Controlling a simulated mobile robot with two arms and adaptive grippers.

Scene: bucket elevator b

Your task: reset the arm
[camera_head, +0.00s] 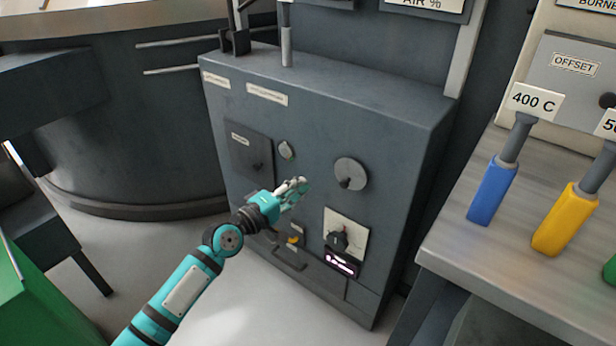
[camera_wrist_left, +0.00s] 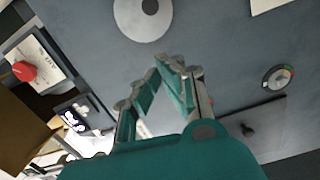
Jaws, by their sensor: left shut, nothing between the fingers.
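My left arm, teal and black, comes in from the lower left in the head view. Its left gripper (camera_head: 297,186) is in front of the grey control cabinet (camera_head: 310,120). In the left wrist view the fingertips of this gripper (camera_wrist_left: 165,62) meet, with nothing between them. The cabinet face fills much of that view behind the fingers. I cannot tell whether the fingers touch the cabinet. My right gripper is not in view.
A bench (camera_head: 540,270) at right holds blue (camera_head: 492,190) and yellow (camera_head: 566,218) handled tools. A green object (camera_head: 25,300) is at lower left. Pale floor lies between.

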